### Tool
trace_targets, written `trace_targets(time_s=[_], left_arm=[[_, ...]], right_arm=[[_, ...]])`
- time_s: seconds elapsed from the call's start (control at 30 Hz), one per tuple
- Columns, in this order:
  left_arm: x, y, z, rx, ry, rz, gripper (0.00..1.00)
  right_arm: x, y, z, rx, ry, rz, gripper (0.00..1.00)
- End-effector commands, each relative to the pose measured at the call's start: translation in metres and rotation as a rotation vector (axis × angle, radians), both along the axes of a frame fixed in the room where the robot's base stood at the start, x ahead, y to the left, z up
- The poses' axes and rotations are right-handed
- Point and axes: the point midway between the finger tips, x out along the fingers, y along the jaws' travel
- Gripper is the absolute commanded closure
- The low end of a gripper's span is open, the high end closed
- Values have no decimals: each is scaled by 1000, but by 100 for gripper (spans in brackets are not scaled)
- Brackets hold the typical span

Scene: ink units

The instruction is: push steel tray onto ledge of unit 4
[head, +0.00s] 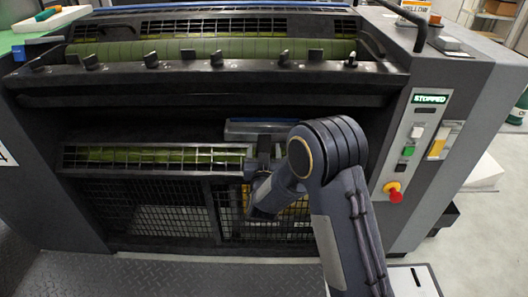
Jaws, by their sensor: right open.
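The steel tray (240,131), a grey-blue shape with a bluish back edge, shows in the head view in the dark recess of the press, above the right end of the lower guard. My right gripper (264,148) is at its front right part, pointing into the recess. The gripper is small and dark here; its jaws are open. I cannot tell whether it touches the tray. My right forearm and elbow hide the tray's right side and the ledge there. How far the tray rests on the ledge is unclear. My left gripper is out of view.
A green roller sits behind a lower mesh guard (150,157), left of the gripper. A dark bar with several knobs (216,60) overhangs the recess. The right side panel carries a STOPPED display (430,99) and a red emergency button (394,192). The tread-plate floor (180,278) in front is clear.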

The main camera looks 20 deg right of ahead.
Motion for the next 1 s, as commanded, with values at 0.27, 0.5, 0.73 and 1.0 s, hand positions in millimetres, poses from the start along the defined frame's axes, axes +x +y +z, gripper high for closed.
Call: trace_targets(time_s=[0.27, 0.5, 0.73, 1.0], left_arm=[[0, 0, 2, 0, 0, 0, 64], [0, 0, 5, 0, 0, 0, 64], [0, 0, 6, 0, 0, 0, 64], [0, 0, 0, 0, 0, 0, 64]], right_arm=[[-12, 4, -1, 1, 4, 1, 35], [-51, 15, 0, 0, 3, 3, 35], [-75, 22, -1, 0, 1, 1, 35], [-96, 28, -1, 1, 0, 1, 35]])
